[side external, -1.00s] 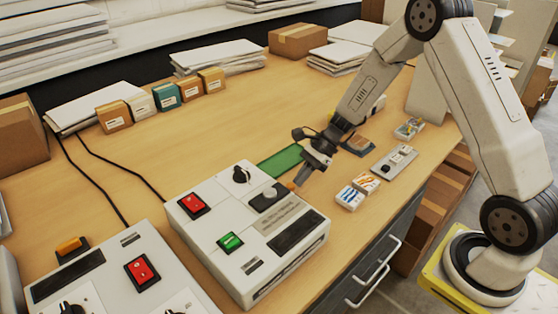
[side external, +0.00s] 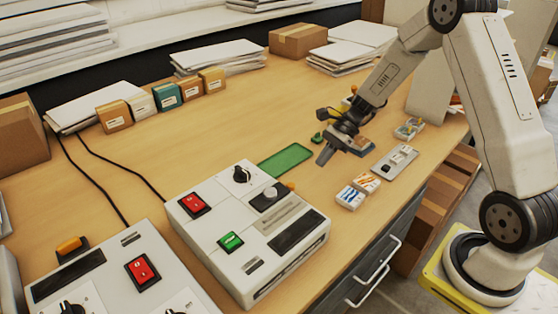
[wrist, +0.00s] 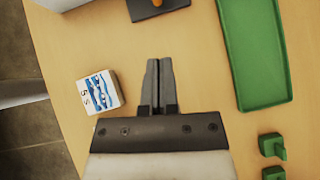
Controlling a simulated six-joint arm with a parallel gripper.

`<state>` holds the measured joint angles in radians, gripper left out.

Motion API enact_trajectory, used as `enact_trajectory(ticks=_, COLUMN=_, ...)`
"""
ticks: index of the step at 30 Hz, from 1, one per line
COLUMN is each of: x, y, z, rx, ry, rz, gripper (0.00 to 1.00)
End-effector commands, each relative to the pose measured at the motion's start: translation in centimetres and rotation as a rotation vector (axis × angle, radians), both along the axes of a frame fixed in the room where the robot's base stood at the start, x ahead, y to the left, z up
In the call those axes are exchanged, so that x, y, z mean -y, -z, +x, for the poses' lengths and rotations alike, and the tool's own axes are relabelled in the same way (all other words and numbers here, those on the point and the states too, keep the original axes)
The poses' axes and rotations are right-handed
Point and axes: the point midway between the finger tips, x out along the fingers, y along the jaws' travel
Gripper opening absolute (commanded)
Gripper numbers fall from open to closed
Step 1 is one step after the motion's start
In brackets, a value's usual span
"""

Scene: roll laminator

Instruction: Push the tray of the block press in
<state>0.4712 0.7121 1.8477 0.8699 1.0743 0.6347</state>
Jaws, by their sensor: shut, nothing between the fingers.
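A white machine (side external: 245,235) with a red and a green switch stands at the front middle of the bench. An orange handle (side external: 291,186) shows just past its far right edge. In the wrist view, the orange handle (wrist: 157,3) sits on a dark plate (wrist: 172,9) at the top edge, partly cut off. How far this plate stands out of the machine is hidden. My gripper (side external: 323,159) is shut and empty, over the bench beyond the handle and apart from it. In the wrist view, my gripper (wrist: 158,63) points toward the dark plate with bare bench between.
A green tray (side external: 286,161) lies behind the white machine. Printed blocks (side external: 351,197) lie at the front edge, and small green pieces (wrist: 272,145) near the green tray. A second white machine (side external: 112,278) with an orange handle (side external: 69,245) stands front left.

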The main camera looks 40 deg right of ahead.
Motion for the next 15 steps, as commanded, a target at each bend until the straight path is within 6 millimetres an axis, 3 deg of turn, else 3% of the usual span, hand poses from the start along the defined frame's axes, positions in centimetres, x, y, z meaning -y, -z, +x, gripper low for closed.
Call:
enact_trajectory(ticks=6, x=2.5, y=-2.5, z=-0.4, rx=0.003, ry=0.002, rz=-0.003, gripper=0.00)
enact_trajectory(ticks=15, x=4.0, y=-4.1, z=-0.6, rx=0.002, ry=0.001, rz=-0.002, gripper=0.00)
